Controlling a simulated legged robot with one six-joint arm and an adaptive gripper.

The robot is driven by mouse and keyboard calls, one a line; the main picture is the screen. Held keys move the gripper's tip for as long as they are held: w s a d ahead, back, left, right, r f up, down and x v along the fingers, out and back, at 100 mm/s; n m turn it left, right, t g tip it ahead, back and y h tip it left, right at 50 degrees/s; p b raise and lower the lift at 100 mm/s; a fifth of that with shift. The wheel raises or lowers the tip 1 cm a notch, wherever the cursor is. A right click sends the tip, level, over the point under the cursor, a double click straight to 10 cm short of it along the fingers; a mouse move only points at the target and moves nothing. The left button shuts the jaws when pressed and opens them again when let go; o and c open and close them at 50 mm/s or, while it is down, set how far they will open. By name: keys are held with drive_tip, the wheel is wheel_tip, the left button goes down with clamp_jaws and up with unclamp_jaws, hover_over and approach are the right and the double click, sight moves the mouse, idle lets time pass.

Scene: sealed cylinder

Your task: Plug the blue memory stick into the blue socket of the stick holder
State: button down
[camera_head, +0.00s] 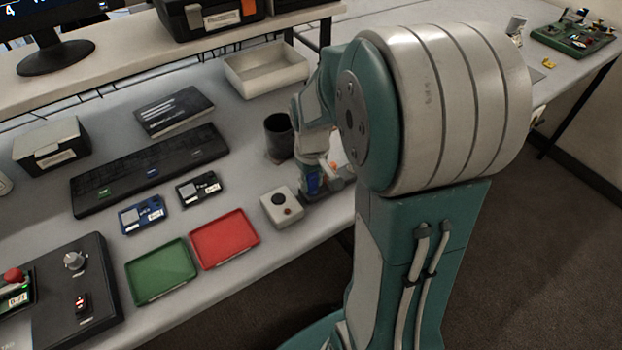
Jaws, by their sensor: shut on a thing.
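My gripper (318,184) is at the table's right part, low above the surface, far right of the bar. It is shut on a small blue piece (313,181), seemingly the blue memory stick. My arm hides part of the gripper, and fingertip detail is too small to see.
A white box with a dark knob (282,208) stands just left of my gripper. A black cup (279,136) stands behind it. Red (225,239) and green (161,271) trays, a blue device (142,215) and a black device (199,188) lie in front of the bar.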

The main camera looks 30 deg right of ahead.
drive_tip(key=shift+c, duration=1.8)
unclamp_jaws()
wheel_tip(320, 180, up, 12)
drive_tip(key=shift+f, duration=0.1)
drive_tip(key=s+a+r+t, duration=0.3)
drive_tip(key=s+a+t, duration=0.2)
drive_tip(key=s+a, duration=0.6)
drive_tip(key=shift+s+r+t, duration=0.3)
drive_tip(key=shift+s, duration=0.55)
